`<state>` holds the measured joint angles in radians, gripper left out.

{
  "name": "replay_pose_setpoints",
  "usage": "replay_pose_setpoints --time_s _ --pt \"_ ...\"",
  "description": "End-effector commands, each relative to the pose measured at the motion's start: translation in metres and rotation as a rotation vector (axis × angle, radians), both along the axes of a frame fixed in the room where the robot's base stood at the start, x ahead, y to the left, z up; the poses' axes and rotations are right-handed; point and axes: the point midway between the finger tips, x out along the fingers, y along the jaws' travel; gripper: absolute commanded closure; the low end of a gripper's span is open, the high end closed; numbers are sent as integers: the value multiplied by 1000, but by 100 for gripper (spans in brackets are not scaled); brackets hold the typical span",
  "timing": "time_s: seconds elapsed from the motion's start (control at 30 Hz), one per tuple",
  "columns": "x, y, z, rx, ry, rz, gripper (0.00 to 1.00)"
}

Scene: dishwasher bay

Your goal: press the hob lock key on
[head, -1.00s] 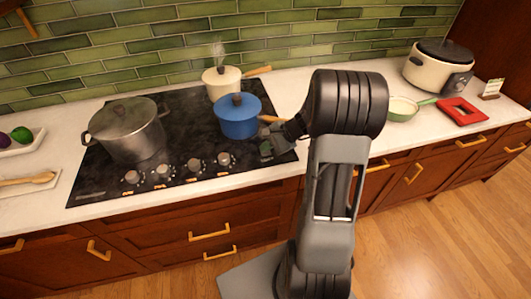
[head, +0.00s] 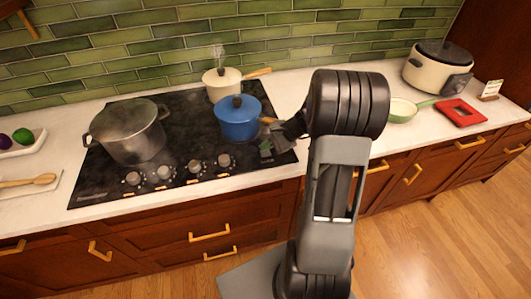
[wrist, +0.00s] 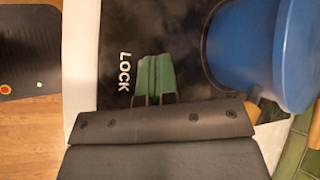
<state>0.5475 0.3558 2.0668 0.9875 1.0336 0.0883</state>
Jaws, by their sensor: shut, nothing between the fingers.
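The black glass hob (head: 190,125) is set in the white counter. In the wrist view, a white LOCK label (wrist: 125,71) is printed on the glass (wrist: 190,30). My gripper (head: 266,151) is low over the hob's front right corner, in front of the blue pot. Its green fingers (wrist: 154,72) are shut together, empty, right beside the label. The lock key itself does not show clearly; the fingers cover the glass beside the label. I cannot tell whether the fingertips touch the glass, and no key light can be made out.
The blue pot (head: 238,120) stands close beside my gripper, its handle reaching towards my wrist. A cream pan (head: 222,84) steams behind it, and a large grey pot (head: 128,132) stands at left. Several knobs (head: 163,173) line the front.

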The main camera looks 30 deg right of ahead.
Motion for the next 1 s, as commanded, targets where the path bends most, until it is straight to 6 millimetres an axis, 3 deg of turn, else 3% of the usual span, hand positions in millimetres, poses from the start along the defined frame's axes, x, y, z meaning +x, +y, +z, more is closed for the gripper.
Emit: replay_pose_setpoints --time_s 0.53,1.0 --pt "0 0 54 -1 -1 0 100" --pt "0 0 57 0 0 0 100"
